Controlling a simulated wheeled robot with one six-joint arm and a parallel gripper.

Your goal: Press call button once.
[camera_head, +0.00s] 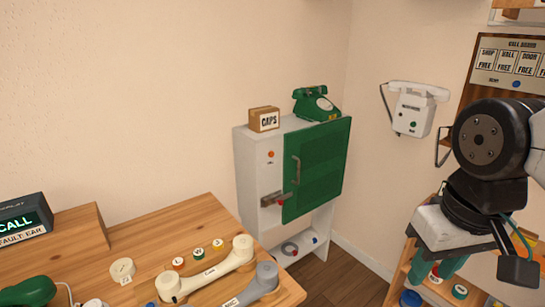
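No button clearly marked as a call button can be read in this view. A white wall phone (414,108) hangs on the right wall with a small green button (412,125) on its front. An orange-red button (271,154) is on the white cabinet's front, its label too small to read. A dark display (18,227) reading CALL stands at the far left, partly cut off. My gripper (438,264) hangs at the lower right, below my black wrist, apart from the wall phone and the cabinet. Its fingers are not clear enough to tell open from shut.
The white cabinet (253,213) with a green door (316,170) carries a green dial phone (317,104) and a CAPS box (264,119). A wooden table (190,215) holds a cream handset (206,270), a grey handset (248,289) and caps. A call board (508,68) hangs upper right.

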